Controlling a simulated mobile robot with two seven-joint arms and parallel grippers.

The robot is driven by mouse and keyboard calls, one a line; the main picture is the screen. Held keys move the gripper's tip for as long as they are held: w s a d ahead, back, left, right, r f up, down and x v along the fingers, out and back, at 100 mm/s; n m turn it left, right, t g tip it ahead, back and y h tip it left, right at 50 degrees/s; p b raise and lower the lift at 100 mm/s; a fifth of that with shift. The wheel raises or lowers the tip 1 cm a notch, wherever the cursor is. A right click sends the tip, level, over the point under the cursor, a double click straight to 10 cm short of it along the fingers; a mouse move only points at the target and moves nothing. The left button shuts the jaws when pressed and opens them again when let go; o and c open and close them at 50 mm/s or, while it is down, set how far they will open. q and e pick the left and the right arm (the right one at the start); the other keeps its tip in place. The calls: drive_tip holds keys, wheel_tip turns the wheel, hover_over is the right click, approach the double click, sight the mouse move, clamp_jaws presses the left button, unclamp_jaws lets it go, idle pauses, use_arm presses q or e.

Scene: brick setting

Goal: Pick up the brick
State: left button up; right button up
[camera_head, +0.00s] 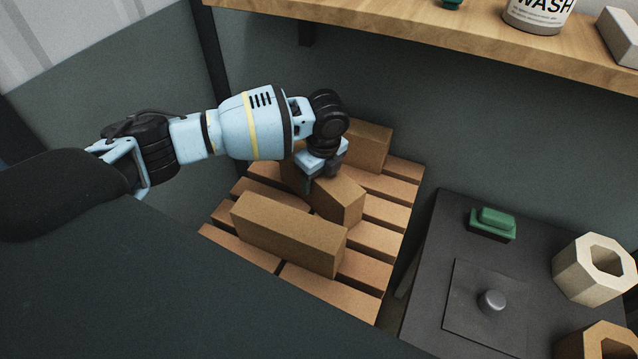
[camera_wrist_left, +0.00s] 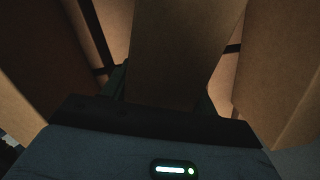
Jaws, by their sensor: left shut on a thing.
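Three brown bricks are on a slatted wooden pallet (camera_head: 252,252). The front brick (camera_head: 287,236) lies long across the pallet. The middle brick (camera_head: 340,197) is behind it, partly hidden by my left gripper (camera_head: 318,172). The back brick (camera_head: 369,146) stands near the wall. My left gripper points down and is shut on the middle brick, which also shows in the left wrist view (camera_wrist_left: 185,45) running up from between the fingers. I cannot tell whether this brick is clear of the pallet. My right gripper is not in view.
A wooden shelf (camera_head: 420,28) runs above, holding a container (camera_head: 537,14) and a grey block. At right, a dark table (camera_head: 450,215) carries a green object (camera_head: 492,223), a knobbed plate (camera_head: 488,300) and hexagonal rings (camera_head: 592,268). A dark wall is behind the pallet.

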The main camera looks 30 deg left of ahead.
use_arm(q)
clamp_jaws()
drive_tip(key=shift+w+r, duration=0.1)
drive_tip(key=shift+r, duration=0.1)
drive_tip(key=shift+r, duration=0.35)
wheel_tip(320, 180, up, 8)
drive_tip(key=shift+f, duration=0.2)
drive_tip(key=shift+r+p, duration=0.3)
drive_tip(key=shift+r, duration=0.5)
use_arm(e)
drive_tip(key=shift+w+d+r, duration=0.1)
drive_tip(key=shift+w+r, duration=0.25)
